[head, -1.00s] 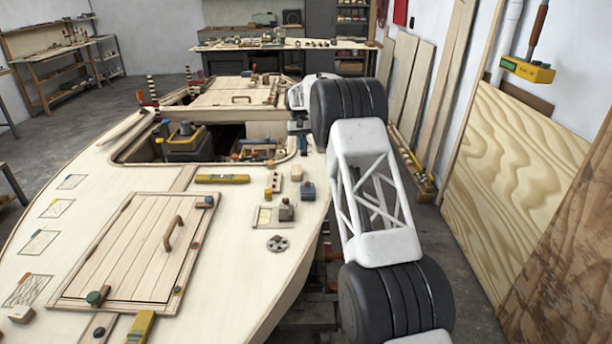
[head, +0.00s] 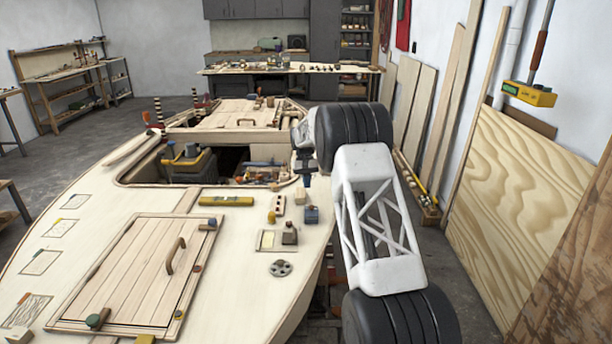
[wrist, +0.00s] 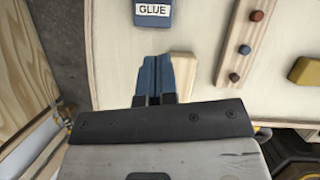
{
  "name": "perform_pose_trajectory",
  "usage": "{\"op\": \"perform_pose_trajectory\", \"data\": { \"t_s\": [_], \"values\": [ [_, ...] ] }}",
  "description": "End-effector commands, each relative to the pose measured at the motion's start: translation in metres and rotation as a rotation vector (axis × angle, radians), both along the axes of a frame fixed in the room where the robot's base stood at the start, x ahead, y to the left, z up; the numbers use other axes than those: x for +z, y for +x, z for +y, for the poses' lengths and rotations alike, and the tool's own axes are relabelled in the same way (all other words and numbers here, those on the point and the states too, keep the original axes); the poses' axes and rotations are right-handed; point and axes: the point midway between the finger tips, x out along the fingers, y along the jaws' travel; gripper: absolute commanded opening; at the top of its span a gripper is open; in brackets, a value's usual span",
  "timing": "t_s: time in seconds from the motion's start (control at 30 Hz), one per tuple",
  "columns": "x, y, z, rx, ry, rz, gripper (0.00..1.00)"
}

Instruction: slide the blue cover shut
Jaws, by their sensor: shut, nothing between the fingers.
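My gripper (head: 307,183) is at the right edge of the hull deck in the head view, pointing down, small and partly behind my own arm. In the wrist view its blue fingers (wrist: 153,62) are together with nothing between them. They are beside a small pale wood block (wrist: 183,66); contact cannot be told. A blue piece labelled GLUE (wrist: 153,14) is ahead of the fingertips, apart from them; the matching blue block (head: 312,215) is on the deck in the head view. I cannot tell which thing is the blue cover, or whether it is open.
A wooden strip with coloured dots (wrist: 245,38) and a yellow block (wrist: 307,72) are right of the fingers. In the head view, a wooden hatch with a handle (head: 135,265) lies shut-looking on the deck. An open bay with tools (head: 225,160) is left of my gripper.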

Motion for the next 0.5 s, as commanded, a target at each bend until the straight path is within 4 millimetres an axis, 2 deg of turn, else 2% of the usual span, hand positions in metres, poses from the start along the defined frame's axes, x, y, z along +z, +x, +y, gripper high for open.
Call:
{"op": "perform_pose_trajectory", "data": {
  "t_s": [0.27,0.5],
  "values": [
    [-0.039,-0.017,-0.004,0.000,0.000,0.002,0.00],
    [-0.037,-0.041,-0.010,0.000,0.000,0.001,0.00]
  ]
}}
